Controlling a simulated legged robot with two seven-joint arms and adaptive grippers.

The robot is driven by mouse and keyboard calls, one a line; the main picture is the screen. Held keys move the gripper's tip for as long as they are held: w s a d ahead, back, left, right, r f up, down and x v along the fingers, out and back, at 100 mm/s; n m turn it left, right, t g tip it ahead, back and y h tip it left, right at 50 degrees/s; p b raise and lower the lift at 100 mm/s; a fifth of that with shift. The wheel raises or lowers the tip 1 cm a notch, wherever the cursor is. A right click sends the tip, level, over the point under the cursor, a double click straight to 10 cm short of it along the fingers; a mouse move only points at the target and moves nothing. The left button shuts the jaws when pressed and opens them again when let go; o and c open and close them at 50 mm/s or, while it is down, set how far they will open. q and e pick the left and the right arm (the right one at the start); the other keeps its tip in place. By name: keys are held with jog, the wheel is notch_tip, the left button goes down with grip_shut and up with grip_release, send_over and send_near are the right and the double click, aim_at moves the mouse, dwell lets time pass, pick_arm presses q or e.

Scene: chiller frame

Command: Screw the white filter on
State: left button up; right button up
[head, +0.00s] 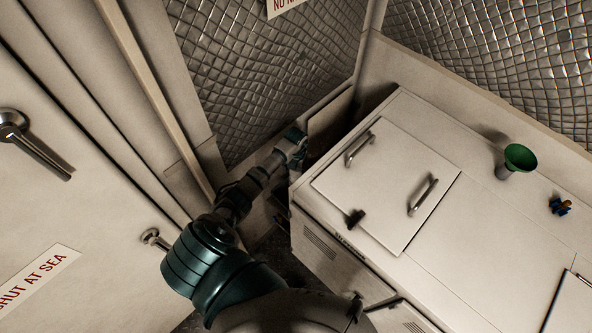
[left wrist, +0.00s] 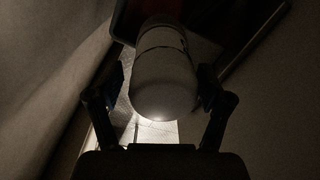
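The white filter (left wrist: 165,80) is a pale cylinder with a rounded end that faces the camera in the left wrist view. My left gripper (left wrist: 160,85) has its fingers spread on either side of the filter. A narrow gap shows between the left finger and the filter; the right finger is very close to it, and I cannot tell if it touches. The filter's far end and its mount are dark and unclear. In the head view my left gripper (head: 296,140) reaches into the gap beside the chiller cabinet, and the filter is hidden. My right gripper is not in view.
The white chiller cabinet (head: 440,200) with a handled lid (head: 385,185) stands right of my arm. A door (head: 60,200) is at the left, and a quilted wall (head: 265,75) behind. The gap is narrow.

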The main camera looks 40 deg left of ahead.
pick_arm(q)
jog(key=shift+d, duration=0.15)
jog(key=c, duration=0.8)
jog(key=shift+c, duration=0.7)
jog(key=m+b, duration=0.1)
jog(key=m, duration=0.2)
jog(key=shift+f, duration=0.1)
jog(key=m+b, duration=0.2)
jog(key=m, duration=0.1)
jog(key=o, duration=1.4)
jog(key=shift+m, duration=0.5)
